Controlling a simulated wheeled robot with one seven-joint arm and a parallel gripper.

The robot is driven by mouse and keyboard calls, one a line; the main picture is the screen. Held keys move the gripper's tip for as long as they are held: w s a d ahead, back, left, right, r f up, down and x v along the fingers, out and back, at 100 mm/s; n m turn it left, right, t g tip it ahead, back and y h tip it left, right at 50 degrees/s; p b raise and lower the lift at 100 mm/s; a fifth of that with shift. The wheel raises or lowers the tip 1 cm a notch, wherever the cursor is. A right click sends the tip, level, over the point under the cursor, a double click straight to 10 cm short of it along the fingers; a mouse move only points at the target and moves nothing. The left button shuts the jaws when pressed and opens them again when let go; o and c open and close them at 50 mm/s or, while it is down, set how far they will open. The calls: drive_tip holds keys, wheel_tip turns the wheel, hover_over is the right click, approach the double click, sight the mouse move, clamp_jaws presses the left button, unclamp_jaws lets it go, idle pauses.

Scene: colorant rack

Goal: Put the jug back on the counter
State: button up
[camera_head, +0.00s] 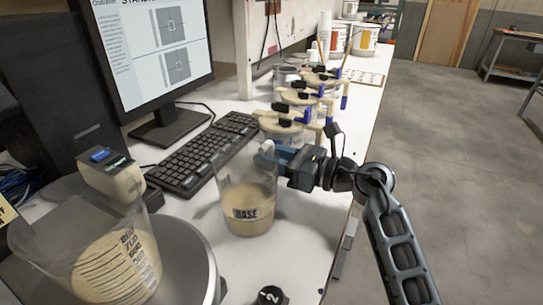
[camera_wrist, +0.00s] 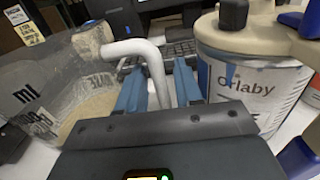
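The jug (camera_head: 248,205) is clear, marked BASE, and holds beige liquid. It looks upright over the white counter (camera_head: 285,255); I cannot tell whether its bottom touches. In the wrist view the jug (camera_wrist: 85,100) is at the left, its white bent handle (camera_wrist: 158,75) running down between my blue fingers.
A larger clear container (camera_head: 115,262) with beige liquid stands on a round scale plate (camera_head: 195,265) at the left. A keyboard (camera_head: 205,150) and monitor (camera_head: 150,55) are behind. Several lidded cans (camera_head: 280,135) line the right; one reads Orlaby (camera_wrist: 255,90). A black knob (camera_head: 270,296) is in front.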

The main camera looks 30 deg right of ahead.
drive_tip(key=shift+o, duration=0.7)
